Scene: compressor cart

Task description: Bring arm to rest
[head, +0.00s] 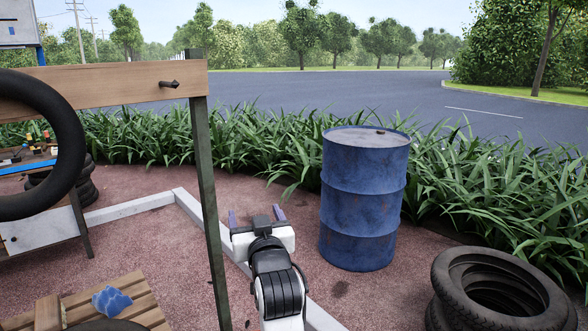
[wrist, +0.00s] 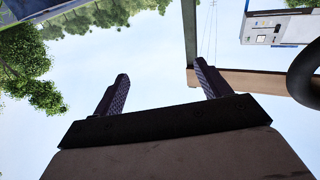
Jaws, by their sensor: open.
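My gripper (head: 257,215) is open and empty in the head view. It is held out over the reddish ground, left of the blue barrel and right of the green metal post. In the wrist view my gripper (wrist: 161,86) shows two dark ridged fingers spread wide apart, with only sky between them. The wrist camera looks upward at sky, trees and part of the wooden beam. My arm reaches up from the bottom of the head view.
A blue barrel (head: 364,200) stands close right of my gripper. A green post (head: 209,190) carries a wooden beam (head: 120,84) with a hanging tire (head: 72,150). Stacked tires (head: 500,290) lie lower right. A slatted wooden surface (head: 140,290) is lower left. Plants line the back.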

